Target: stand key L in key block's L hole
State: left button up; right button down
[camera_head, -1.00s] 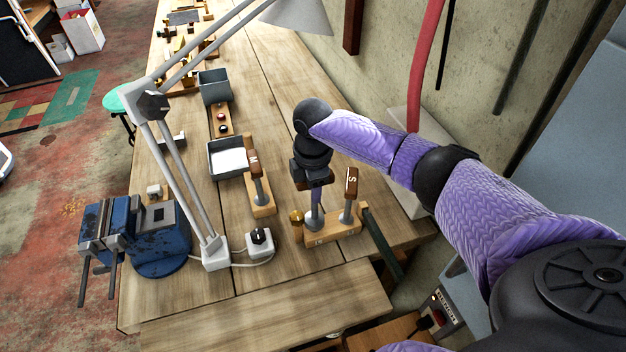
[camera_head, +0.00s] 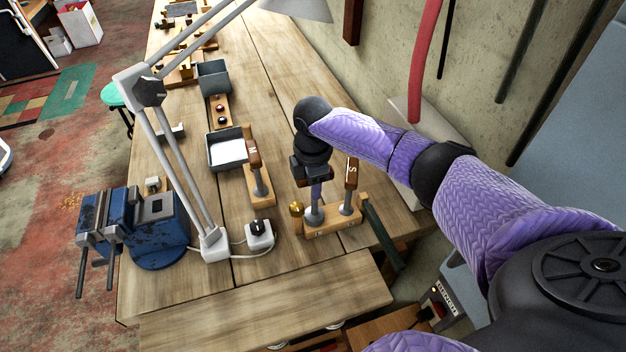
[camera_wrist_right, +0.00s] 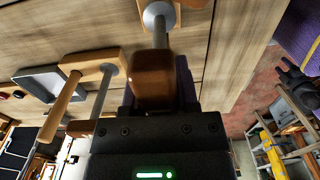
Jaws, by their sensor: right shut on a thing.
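My right gripper (camera_head: 316,187) points down above the block's left part, shut on the brown handle of key L (camera_head: 314,215). In the wrist view the handle (camera_wrist_right: 155,80) fills the grip, its grey shaft running to a round collar at the block. Key L looks upright, its collar at the block's top; the hole is hidden beneath.
Key M (camera_head: 256,170) stands in another wooden block just left. A grey tray (camera_head: 228,163) lies beyond it. A lamp base (camera_head: 213,245), a switch box (camera_head: 259,236) and a blue vise (camera_head: 160,232) stand to the left. A wall bounds the right side.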

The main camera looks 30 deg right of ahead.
jog(key=shift+f, duration=0.15)
jog(key=shift+f+b, duration=0.55)
jog(key=shift+f, duration=0.2)
jog(key=shift+c, duration=1.4)
grip_release()
